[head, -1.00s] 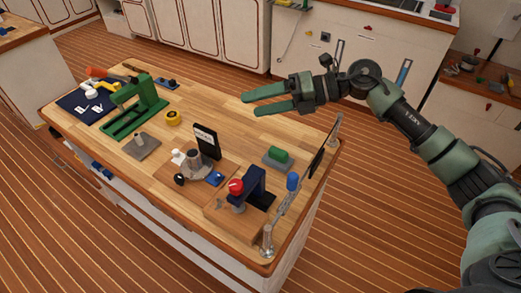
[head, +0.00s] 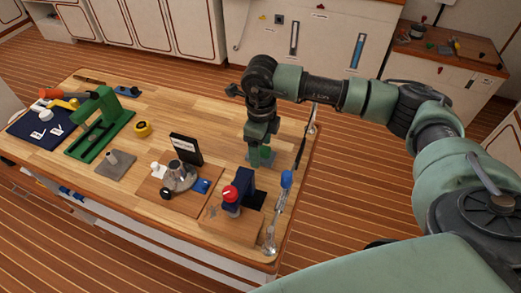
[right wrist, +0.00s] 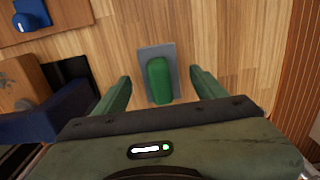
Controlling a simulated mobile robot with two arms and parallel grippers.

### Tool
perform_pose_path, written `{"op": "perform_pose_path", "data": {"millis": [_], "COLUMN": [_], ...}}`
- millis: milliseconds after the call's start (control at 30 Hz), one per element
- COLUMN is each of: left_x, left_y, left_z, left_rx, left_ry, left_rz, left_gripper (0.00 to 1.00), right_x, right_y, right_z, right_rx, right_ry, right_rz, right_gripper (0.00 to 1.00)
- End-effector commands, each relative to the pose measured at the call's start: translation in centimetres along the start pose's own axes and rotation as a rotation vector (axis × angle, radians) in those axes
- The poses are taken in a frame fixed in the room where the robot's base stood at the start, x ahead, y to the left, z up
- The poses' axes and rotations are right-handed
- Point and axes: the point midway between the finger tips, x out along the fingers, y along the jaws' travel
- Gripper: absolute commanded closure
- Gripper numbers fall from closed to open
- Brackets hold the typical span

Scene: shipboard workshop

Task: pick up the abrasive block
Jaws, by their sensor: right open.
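The abrasive block, seen as a green rounded grip on a flat grey base, lies on the wooden worktop (head: 210,125). In the right wrist view the block (right wrist: 158,80) shows whole, between and slightly beyond the two fingers. My right gripper (head: 260,163) points down over it, open and empty, one finger on each side in the wrist picture. In the head view the gripper mostly hides the block; only parts of its grey base show. Whether the fingertips touch the worktop I cannot tell. My left gripper is not in view.
A dark blue stand with a red knob (head: 230,194) and a blue-topped tool (head: 286,180) stand nearby. A black upright card (head: 187,149), a green frame (head: 98,125) and a yellow roll (head: 142,128) are further left. Bare wood surrounds the block on several sides.

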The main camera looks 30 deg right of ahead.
Motion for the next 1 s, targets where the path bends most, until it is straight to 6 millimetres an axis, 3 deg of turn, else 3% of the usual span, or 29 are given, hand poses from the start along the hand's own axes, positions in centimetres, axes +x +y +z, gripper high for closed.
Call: {"op": "perform_pose_path", "data": {"millis": [133,367,467,633,1000], "left_x": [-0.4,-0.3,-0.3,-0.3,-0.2], "left_y": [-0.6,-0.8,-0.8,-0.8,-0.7], "left_z": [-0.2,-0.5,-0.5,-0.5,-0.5], "left_rx": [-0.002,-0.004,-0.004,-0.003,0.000], "left_ry": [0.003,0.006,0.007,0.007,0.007], "left_rz": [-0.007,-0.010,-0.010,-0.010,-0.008], "left_gripper": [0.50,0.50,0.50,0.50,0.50], "right_x": [1.4,1.6,1.6,1.6,1.1], "right_y": [0.0,-0.1,-0.1,-0.1,-0.1], "right_z": [0.0,0.0,0.0,0.0,0.1], "right_rx": [0.002,0.002,0.002,0.002,0.002], "right_ry": [-0.001,-0.002,-0.002,-0.002,-0.004], "right_rz": [0.001,0.000,0.000,0.000,-0.001], "right_gripper": [0.29,0.29,0.51,0.99,1.00]}}
